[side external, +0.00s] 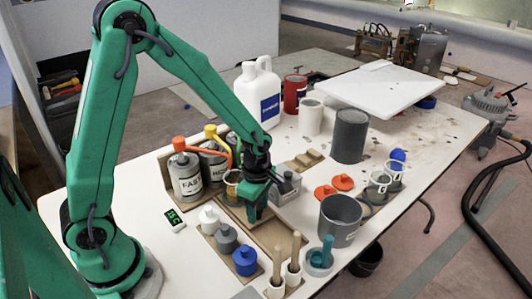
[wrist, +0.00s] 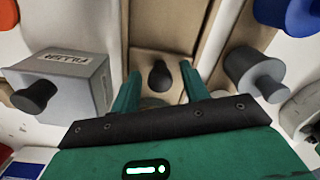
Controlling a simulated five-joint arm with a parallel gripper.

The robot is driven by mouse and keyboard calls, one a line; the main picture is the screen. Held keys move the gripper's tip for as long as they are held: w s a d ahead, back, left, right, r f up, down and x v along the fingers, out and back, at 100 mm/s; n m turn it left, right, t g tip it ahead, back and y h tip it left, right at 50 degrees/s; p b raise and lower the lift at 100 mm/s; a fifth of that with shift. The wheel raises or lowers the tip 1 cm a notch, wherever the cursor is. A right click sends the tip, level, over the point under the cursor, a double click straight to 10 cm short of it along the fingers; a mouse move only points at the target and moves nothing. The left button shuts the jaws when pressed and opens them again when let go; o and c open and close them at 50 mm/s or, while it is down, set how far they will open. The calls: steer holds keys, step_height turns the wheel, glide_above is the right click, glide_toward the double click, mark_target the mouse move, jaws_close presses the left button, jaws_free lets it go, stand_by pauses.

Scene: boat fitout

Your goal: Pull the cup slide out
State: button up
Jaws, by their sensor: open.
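The cup slide appears to be the wooden strip (wrist: 165,30) with a dark round knob (wrist: 160,75), seen in the wrist view between my fingers. In the side view a wooden tray (side external: 236,217) lies under my gripper (side external: 255,210), which hides the knob there. My gripper (wrist: 160,80) is open, one green finger on each side of the knob. I cannot tell whether either finger touches it. A cup with an amber rim (side external: 232,177) stands just behind my gripper, partly hidden by it.
A grey filler box (wrist: 62,82) with a black knob stands close beside my left finger. A grey capped jar (wrist: 252,72) is on the other side. White, grey and blue jars (side external: 245,261) line the front. Brushes (side external: 294,255) stand upright at front.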

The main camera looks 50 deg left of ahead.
steer(key=shift+f, duration=0.25)
jaws_close()
steer(key=d, duration=1.2)
steer(key=shift+d, duration=0.35)
jaws_free()
steer(key=shift+r, duration=0.2)
